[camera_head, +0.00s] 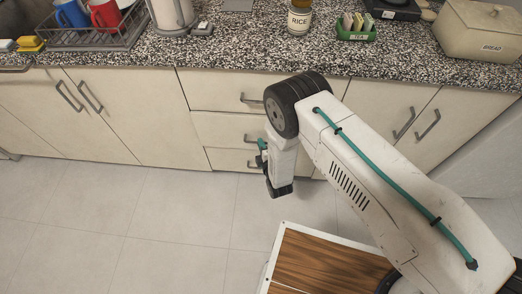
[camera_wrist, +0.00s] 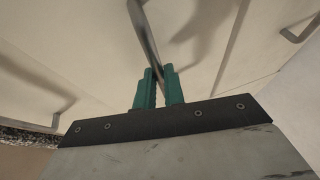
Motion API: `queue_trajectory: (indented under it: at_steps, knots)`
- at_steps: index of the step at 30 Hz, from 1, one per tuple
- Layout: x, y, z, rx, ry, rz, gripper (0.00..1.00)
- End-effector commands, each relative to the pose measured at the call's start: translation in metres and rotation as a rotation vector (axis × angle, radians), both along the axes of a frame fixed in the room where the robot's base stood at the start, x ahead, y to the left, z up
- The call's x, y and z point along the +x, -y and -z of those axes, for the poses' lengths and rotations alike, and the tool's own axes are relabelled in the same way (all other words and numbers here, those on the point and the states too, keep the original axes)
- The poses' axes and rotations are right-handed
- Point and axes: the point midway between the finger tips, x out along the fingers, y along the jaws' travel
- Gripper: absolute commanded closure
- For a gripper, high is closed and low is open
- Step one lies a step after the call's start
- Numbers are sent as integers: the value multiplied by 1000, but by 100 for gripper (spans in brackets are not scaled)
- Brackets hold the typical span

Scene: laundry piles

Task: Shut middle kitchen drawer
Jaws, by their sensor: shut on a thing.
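The stack of three cream drawers is below the counter in the head view, partly hidden by my arm. The middle drawer (camera_head: 215,130) looks flush or nearly flush with its neighbours; any small gap is hard to judge. Its bar handle (camera_head: 249,138) shows just left of my gripper (camera_head: 261,158). In the wrist view my gripper (camera_wrist: 160,88) has its teal fingers closed around a metal bar handle (camera_wrist: 144,34), which appears to be the middle drawer's. The top drawer (camera_head: 215,90) and bottom drawer (camera_head: 225,160) look closed.
The speckled counter (camera_head: 235,55) above holds a dish rack (camera_head: 95,40), a rice jar (camera_head: 299,18) and a bread bin (camera_head: 480,30). Closed cabinet doors flank the drawers. The tiled floor (camera_head: 170,215) in front is clear on the left.

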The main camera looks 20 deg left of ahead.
Motion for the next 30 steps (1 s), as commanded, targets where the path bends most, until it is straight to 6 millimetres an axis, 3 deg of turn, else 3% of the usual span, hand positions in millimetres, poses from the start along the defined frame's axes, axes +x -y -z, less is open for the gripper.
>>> queue_trajectory:
  at_steps: [3, 11, 12, 14, 23, 30]
  knots:
    - [17, -3, 0, 1, 2, 3, 100]
    - [20, -4, -1, 0, 1, 3, 100]
    - [20, -4, -1, 1, 2, 3, 81]
    - [20, -4, -1, 0, 1, 2, 68]
    - [17, -3, 0, 0, 0, 1, 68]
    - [-10, 17, -5, -3, -3, 0, 68]
